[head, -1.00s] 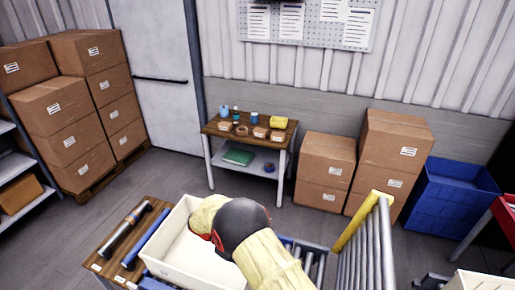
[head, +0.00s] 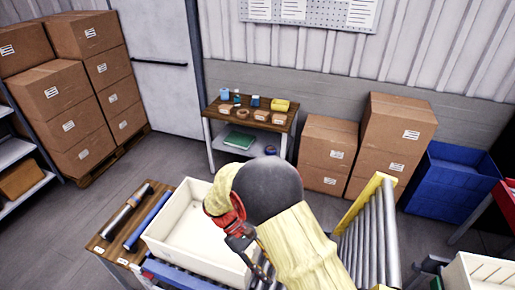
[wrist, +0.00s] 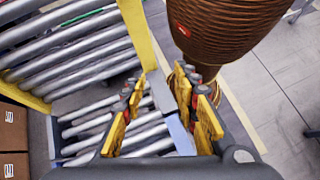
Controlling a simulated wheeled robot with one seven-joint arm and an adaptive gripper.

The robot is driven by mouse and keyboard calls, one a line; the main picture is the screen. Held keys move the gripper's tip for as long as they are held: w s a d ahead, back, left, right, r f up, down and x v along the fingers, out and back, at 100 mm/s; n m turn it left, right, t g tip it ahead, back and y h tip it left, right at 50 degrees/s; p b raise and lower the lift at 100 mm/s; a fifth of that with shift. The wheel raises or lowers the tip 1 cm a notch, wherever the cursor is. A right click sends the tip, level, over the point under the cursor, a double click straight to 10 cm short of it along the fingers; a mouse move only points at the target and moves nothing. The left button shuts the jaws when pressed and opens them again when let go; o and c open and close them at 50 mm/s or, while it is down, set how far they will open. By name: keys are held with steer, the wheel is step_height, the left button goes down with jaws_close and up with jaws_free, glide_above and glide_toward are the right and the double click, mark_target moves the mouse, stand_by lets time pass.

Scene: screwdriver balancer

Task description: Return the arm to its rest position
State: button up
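My arm, with pale yellow covers, a dark grey joint and a red ring, is raised over the right side of the white bin in the head view. My gripper (head: 243,240) is small and partly hidden there, by the bin's right side. In the wrist view, my gripper (wrist: 160,108) has its two yellow-padded fingers spread apart, with nothing between them. Rollers and a grey-blue rail show beyond the fingers.
The white bin (head: 163,247) looks empty and stands beside the wooden stand (head: 108,246). A roller conveyor with a yellow side rail (head: 362,208) lies to the right. A brown ribbed body (wrist: 228,35) is close beside the fingers; I cannot tell what it is.

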steer(key=s+d+r+m+t+y+b, duration=0.2)
steer(key=s+d+m+t+y+b, duration=0.2)
steer(key=d+b, duration=0.4)
steer(key=s+d+r+m+t+y+b, duration=0.1)
steer(key=s+d+m+t+y+b, duration=0.3)
steer(key=b, duration=1.2)
steer(key=s+d+m+t, duration=0.1)
steer(key=s+d+t, duration=0.2)
steer(key=shift+s+d+r+m+t, duration=0.25)
steer(key=shift+d+r+m+t, duration=0.05)
steer(key=shift+d+r+m, duration=0.1)
stand_by(0.7)
